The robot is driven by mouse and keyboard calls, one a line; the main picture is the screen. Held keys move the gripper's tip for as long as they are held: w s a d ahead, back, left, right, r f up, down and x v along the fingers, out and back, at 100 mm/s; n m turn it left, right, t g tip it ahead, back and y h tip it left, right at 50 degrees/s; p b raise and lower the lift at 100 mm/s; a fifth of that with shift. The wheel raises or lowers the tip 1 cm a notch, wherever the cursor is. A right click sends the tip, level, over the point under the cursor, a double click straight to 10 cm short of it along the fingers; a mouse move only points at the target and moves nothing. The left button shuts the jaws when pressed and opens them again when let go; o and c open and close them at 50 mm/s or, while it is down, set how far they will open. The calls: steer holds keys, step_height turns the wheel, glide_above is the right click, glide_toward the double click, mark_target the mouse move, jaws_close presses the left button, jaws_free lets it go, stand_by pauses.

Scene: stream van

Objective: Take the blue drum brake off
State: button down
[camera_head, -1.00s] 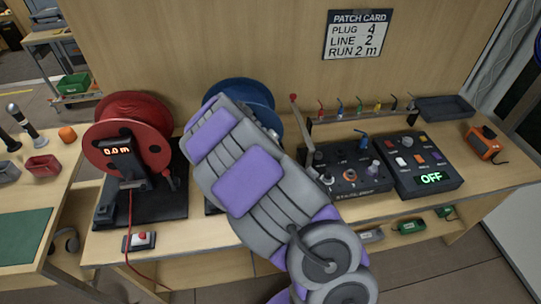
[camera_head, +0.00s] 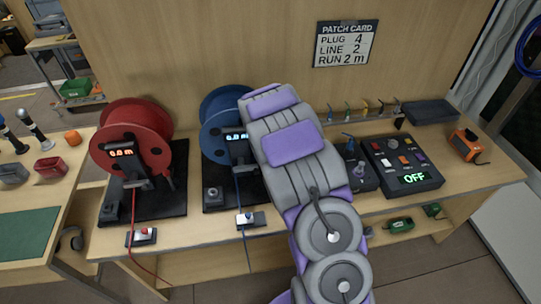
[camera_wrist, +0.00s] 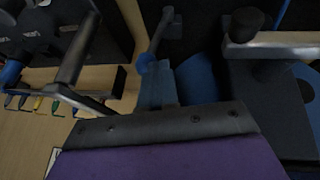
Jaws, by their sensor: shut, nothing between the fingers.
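The blue drum (camera_head: 212,125) stands on a black base on the bench, partly covered by my arm. Its display seems to read 0.0 m. The wrist view shows part of the drum's blue side (camera_wrist: 205,75) and a short dark lever with a blue knob (camera_wrist: 147,64), which looks like its brake. The blue knob is just beyond my gripper's dark edge (camera_wrist: 165,124); I cannot tell whether they touch. My gripper is shut and empty. My arm hides the gripper's tip and the brake in the head view.
A red drum (camera_head: 130,150) stands left of the blue one. A crank with a black knob (camera_wrist: 246,22) is close by in the wrist view. Right of my arm are a black switch box (camera_head: 402,165) reading OFF and an orange device (camera_head: 465,145).

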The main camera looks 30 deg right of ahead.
steer(key=s+d+f+y+p, duration=0.1)
steer(key=d+f+p, duration=0.1)
steer(key=d+p, duration=0.2)
steer(key=shift+s+d+t+y, duration=0.3)
steer(key=shift+s+d, duration=0.1)
steer(key=shift+d, duration=1.05)
steer(key=shift+r, duration=0.1)
steer(key=v, duration=1.7)
steer(key=shift+p, duration=0.45)
steer(key=shift+r, duration=0.1)
